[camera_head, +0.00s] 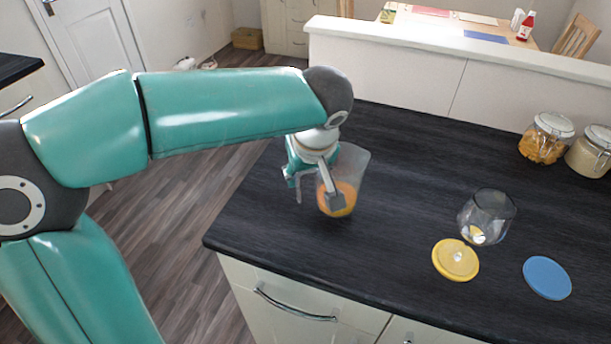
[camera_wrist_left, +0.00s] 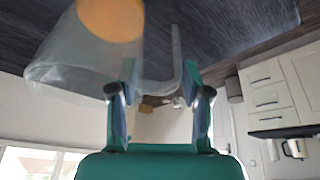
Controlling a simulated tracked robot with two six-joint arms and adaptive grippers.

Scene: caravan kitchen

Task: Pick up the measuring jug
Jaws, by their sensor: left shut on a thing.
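The measuring jug (camera_head: 354,163) is clear, with orange liquid in its lower part. It stands upright near the left edge of the dark worktop; I cannot tell whether its base touches the surface. My left gripper (camera_head: 316,190) is at the jug's left side, with one finger in front of it. In the left wrist view, the jug (camera_wrist_left: 75,62) is at the upper left, and its clear handle runs between the fingers of my left gripper (camera_wrist_left: 160,80), which is shut on it. My right gripper is not in view.
A clear glass (camera_head: 488,215) stands to the right, beside a yellow disc (camera_head: 455,260) and a blue disc (camera_head: 547,278). Two lidded jars, one with orange contents (camera_head: 542,148) and one pale (camera_head: 590,157), stand at the far right. The worktop's (camera_head: 425,160) middle is clear.

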